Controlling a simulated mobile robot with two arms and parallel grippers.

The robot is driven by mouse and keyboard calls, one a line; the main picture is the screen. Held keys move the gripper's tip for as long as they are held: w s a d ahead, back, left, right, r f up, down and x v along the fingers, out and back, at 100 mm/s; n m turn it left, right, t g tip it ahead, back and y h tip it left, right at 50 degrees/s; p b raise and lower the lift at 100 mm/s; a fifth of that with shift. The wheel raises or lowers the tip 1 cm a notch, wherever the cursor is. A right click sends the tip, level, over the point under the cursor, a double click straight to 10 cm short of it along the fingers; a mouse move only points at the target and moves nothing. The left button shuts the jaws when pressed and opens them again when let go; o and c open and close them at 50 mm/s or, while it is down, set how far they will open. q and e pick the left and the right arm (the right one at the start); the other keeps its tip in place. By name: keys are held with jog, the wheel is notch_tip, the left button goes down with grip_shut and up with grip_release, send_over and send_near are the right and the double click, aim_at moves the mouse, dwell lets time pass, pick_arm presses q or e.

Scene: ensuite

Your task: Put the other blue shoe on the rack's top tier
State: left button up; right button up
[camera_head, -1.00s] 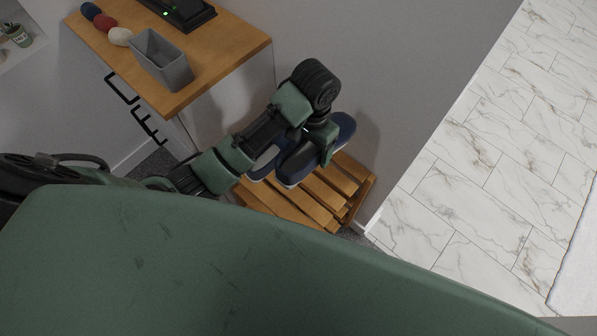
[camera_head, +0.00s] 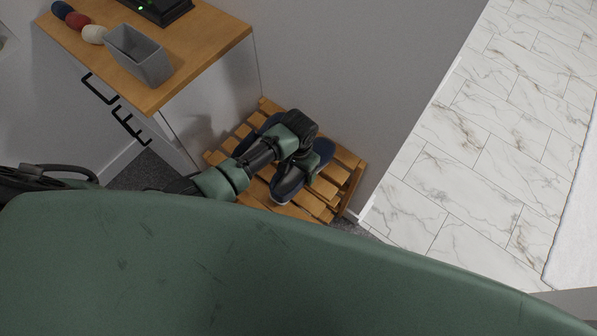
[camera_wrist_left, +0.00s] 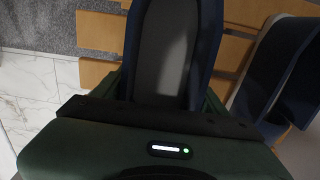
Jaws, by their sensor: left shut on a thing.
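My left gripper (camera_head: 305,171) is shut on a blue shoe (camera_head: 286,191) over the wooden slatted rack (camera_head: 347,160). The arm hides part of this shoe in the head view. In the left wrist view the held shoe (camera_wrist_left: 172,60), dark blue with a grey insole, lies between the fingers of the left gripper (camera_wrist_left: 160,96). The second blue shoe (camera_wrist_left: 278,62) sits to its right on the top slats (camera_wrist_left: 100,32), apart from it. It shows partly behind my arm in the head view (camera_head: 270,122). I cannot tell whether the held shoe touches the slats. My right gripper is not in view.
The rack stands against the grey wall (camera_head: 345,70). A white cabinet with a wooden top (camera_head: 190,62) is at left, with a grey bin (camera_head: 140,58) and several balls (camera_head: 75,21) on it. Marble tile floor (camera_head: 450,180) is clear at right.

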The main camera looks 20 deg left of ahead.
aim_at(299, 173)
pick_arm(q)
jog(key=shift+f, duration=0.45)
jog(key=shift+f, duration=0.1)
jog(key=o, duration=1.9)
notch_tip(299, 173, up, 12)
jog(key=shift+r+p, duration=0.1)
jog(key=shift+p, duration=0.8)
